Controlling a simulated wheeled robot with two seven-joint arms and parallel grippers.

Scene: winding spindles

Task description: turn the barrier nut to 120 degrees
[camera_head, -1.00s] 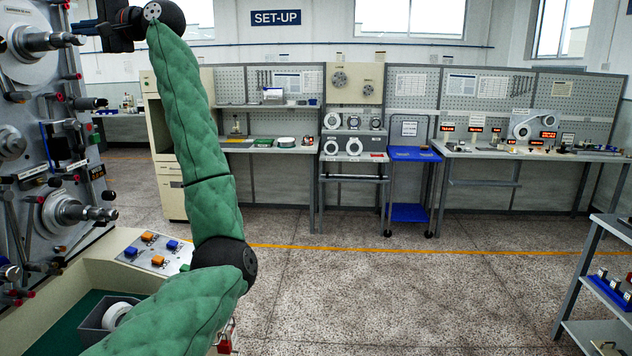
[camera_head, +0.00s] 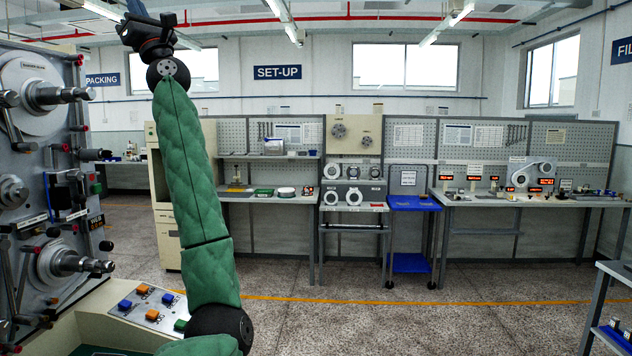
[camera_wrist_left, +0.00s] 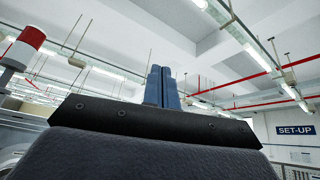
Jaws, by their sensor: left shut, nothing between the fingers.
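The machine face at the left carries an upper spindle (camera_head: 62,95) with a metal shaft in front of a large disc (camera_head: 30,85). A small label on the disc is too small to read for certain. A lower spindle (camera_head: 80,264) sticks out below. I cannot tell for certain which part is the barrier nut. My left gripper (camera_head: 137,8) is raised above and to the right of the upper spindle, apart from it. Its two blue fingers (camera_wrist_left: 162,85) are together and empty in the left wrist view, pointing towards the ceiling. My right gripper is out of view.
Red-tipped handles and black knobs stick out of the machine face. A button panel (camera_head: 146,305) sits below it. A red and white beacon (camera_wrist_left: 28,45) is at the left of the wrist view. Workbenches and a blue cart (camera_head: 413,203) stand far back; the floor between is clear.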

